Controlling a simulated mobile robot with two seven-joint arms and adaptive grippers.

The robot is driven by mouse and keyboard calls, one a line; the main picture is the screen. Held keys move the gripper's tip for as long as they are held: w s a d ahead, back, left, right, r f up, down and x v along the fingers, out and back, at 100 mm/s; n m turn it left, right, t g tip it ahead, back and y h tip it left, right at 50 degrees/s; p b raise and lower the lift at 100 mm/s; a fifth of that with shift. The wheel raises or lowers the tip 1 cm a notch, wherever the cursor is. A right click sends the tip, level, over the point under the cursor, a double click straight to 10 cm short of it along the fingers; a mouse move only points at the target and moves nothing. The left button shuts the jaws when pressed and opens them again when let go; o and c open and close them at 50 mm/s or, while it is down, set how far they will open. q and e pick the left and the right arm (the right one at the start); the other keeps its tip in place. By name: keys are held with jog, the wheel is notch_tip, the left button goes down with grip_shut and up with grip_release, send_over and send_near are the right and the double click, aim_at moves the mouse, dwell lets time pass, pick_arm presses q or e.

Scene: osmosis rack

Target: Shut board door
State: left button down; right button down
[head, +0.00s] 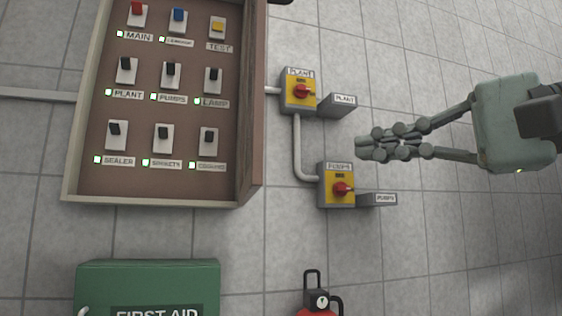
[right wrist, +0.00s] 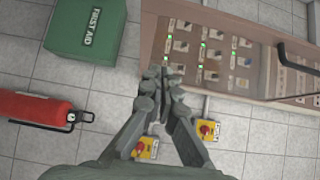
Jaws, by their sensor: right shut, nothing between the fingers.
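The board (head: 88,150) is a shallow wall box with rows of labelled switches and small green lights, at the left of the head view. Its brown door (head: 252,100) shows nearly edge-on along the box's right side, standing open and leaving the switches uncovered. In the right wrist view the board (right wrist: 152,45) fills the upper right, and a dark handle bar (right wrist: 292,60) shows at the right. My right gripper (head: 368,147) is shut and empty, to the right of the door and apart from it in the head view; its fingers (right wrist: 163,78) overlap the board's edge in the right wrist view. My left gripper is out of view.
Yellow PLANT (head: 299,105) and PUMPS (head: 335,197) switch boxes with red knobs sit between the board and my right gripper. A green first aid box (head: 150,278) is below the board. A red extinguisher (right wrist: 32,108) stands nearby. The tiled wall at right is clear.

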jog(key=s+a+x, duration=0.1)
jog(key=s+x, duration=0.1)
jog(key=x, duration=0.9)
jog(key=shift+a, duration=0.55)
jog(key=shift+a, duration=0.1)
